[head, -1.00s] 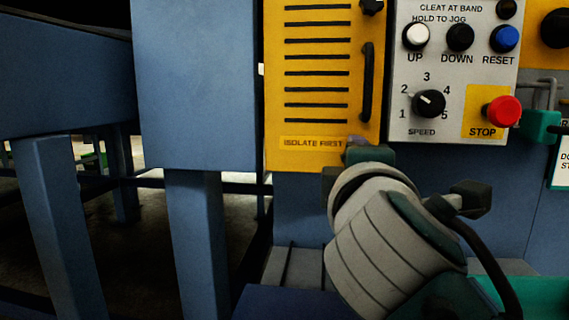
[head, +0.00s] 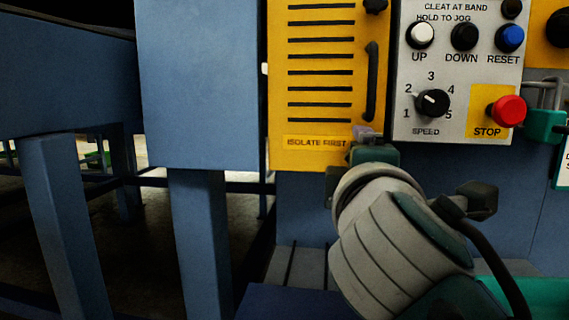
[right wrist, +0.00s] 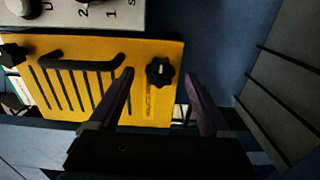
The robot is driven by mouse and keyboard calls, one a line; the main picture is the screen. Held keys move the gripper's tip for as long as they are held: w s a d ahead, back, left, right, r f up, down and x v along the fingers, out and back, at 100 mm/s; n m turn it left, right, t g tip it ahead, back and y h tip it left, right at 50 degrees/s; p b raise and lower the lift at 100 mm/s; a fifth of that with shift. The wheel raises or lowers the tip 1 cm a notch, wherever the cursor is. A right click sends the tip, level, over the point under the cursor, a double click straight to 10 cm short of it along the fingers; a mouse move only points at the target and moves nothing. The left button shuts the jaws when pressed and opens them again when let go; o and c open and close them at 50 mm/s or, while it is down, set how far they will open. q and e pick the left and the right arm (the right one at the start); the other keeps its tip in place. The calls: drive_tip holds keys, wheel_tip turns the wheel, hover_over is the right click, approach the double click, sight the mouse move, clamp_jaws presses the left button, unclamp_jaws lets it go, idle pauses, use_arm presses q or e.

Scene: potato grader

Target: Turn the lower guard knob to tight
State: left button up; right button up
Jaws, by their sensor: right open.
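The lower guard knob (right wrist: 160,72) is a black, lobed knob with a small pale mark on top. It sits near the label end of the yellow guard (right wrist: 75,50), which also shows in the head view (head: 330,165). My right gripper (right wrist: 160,75) is open, its two purple fingers on either side of the knob in the picture. I cannot tell whether they touch it. In the head view my right gripper (head: 366,133) is at the guard's lower right corner, and the knob is hidden there. My left gripper is not in view.
The upper knob (head: 375,5) and a black handle (head: 371,82) are on the guard. The grey control panel (head: 405,120), with a speed dial (head: 432,102) and red stop button (head: 508,110), is close on the right. A blue frame leg (head: 200,240) stands left.

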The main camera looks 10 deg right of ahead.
drive_tip(key=p+v, duration=0.1)
drive_tip(key=v, duration=0.8)
drive_tip(key=shift+s, duration=0.4)
drive_tip(key=shift+a, duration=0.1)
drive_tip(key=s+d+r+m+g+p, duration=0.8)
drive_tip(key=s+d+r+m+p, duration=0.15)
drive_tip(key=p, duration=1.45)
drive_tip(key=s+a+r+m+g+y+p, duration=0.3)
drive_tip(key=s+r+g+y+p, duration=0.25)
drive_tip(key=s+r+p, duration=1.1)
drive_tip(key=w+r+p, duration=0.3)
drive_tip(key=r+p, duration=3)
drive_tip(key=p, duration=0.4)
drive_tip(key=shift+w+r+p, duration=0.2)
drive_tip(key=shift+r+p, duration=0.05)
drive_tip(key=shift+p, duration=0.15)
